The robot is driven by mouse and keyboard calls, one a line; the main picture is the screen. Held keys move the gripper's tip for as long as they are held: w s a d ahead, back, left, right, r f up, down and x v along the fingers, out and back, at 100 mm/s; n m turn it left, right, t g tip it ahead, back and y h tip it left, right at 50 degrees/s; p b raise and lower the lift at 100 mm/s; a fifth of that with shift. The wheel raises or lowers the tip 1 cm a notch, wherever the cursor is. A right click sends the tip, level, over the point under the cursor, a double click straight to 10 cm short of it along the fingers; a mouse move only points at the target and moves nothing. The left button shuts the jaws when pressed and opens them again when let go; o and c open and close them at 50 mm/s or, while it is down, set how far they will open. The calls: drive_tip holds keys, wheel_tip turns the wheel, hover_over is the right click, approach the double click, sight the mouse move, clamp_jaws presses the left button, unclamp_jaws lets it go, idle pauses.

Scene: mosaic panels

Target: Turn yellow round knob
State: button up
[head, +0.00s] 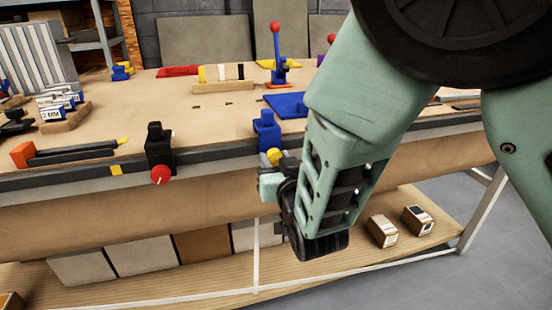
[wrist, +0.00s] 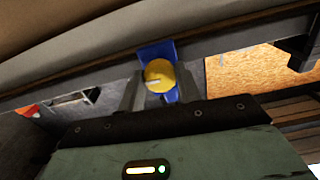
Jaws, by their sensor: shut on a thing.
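The yellow round knob (head: 273,156) sits on a blue mount (head: 267,131) at the front edge of the workbench. In the wrist view the yellow knob (wrist: 159,74) shows its round face with a pale mark on it, in front of the blue mount (wrist: 157,48). My gripper (head: 272,172) is at the knob, and its body hides part of it in the head view. In the wrist view the two fingers of my gripper (wrist: 153,88) stand on either side of the knob, shut on it.
A black mount with a red knob (head: 160,174) is on the bench edge to the left. A blue clamp with a red ball (head: 277,55) stands farther back. Boxes (head: 382,231) lie on the lower shelf (head: 330,255). The floor at the right is clear.

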drive_tip(key=m+b, duration=0.1)
drive_tip(key=b, duration=0.1)
drive_tip(key=m+b, duration=0.1)
drive_tip(key=m, duration=0.1)
drive_tip(key=shift+f+b, duration=0.3)
drive_tip(key=shift+b, duration=0.1)
drive_tip(key=m+b, duration=0.3)
drive_tip(key=b, duration=0.1)
drive_tip(key=shift+m, duration=0.3)
drive_tip(key=m+b, duration=0.3)
drive_tip(key=b, duration=0.2)
drive_tip(key=shift+m, duration=0.4)
drive_tip(key=m+b, duration=0.3)
drive_tip(key=b, duration=0.1)
drive_tip(key=shift+m+b, duration=0.3)
drive_tip(key=shift+b, duration=0.05)
drive_tip(key=m+b, duration=0.5)
drive_tip(key=b, duration=0.2)
drive_tip(key=m+b, duration=0.4)
drive_tip(key=shift+r, duration=0.15)
drive_tip(key=shift+r+m+b, duration=0.1)
drive_tip(key=shift+m+b, duration=0.2)
drive_tip(key=o, duration=1)
